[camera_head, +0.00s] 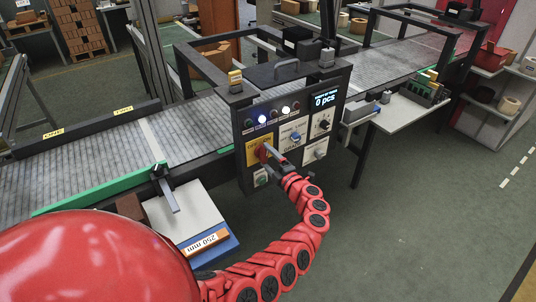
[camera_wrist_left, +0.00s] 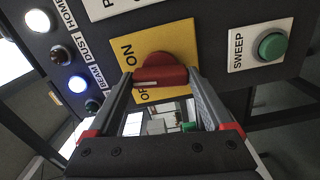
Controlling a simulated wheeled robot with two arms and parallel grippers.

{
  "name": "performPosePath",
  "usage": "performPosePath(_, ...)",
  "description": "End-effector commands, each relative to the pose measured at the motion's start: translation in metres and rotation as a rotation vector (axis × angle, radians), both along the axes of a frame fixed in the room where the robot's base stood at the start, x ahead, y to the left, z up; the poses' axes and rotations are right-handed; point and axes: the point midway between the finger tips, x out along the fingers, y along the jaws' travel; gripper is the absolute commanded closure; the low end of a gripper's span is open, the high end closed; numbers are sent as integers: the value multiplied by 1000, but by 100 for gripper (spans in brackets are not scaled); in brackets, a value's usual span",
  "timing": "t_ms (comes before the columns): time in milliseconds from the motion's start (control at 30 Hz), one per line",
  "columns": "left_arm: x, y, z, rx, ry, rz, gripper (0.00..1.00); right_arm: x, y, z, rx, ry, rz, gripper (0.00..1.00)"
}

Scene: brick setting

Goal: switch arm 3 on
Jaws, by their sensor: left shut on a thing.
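A dark control panel (camera_head: 328,122) stands at the middle of the conveyor. On it is a yellow plate (camera_head: 253,157) with a red rotary switch. In the left wrist view the red switch (camera_wrist_left: 160,72) sits on the yellow plate (camera_wrist_left: 180,38), beside the words ON and OFF. My left gripper (camera_wrist_left: 162,84) has a finger on each side of the red switch and is shut on it. In the head view my left gripper (camera_head: 268,152) reaches the panel from below and partly covers the switch. I cannot tell which word the switch points to. No arm 3 label is readable.
A green SWEEP button (camera_wrist_left: 271,46) is beside the yellow plate. Lamps (camera_wrist_left: 77,84) are on the other side, one lit blue. The panel's display (camera_head: 325,99) reads 0 pcs.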

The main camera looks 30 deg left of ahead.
Motion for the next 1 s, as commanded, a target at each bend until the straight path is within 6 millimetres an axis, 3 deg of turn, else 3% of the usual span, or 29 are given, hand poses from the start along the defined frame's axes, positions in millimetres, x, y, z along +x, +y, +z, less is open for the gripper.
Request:
performPosePath(500, 0, 0, 2, 172, 416, 0, 71, 0, 0, 33, 0, 0, 0, 23)
performPosePath(1000, 0, -1, -2, 244, 597, -3, 71, 0, 0, 43, 0, 0, 0, 23)
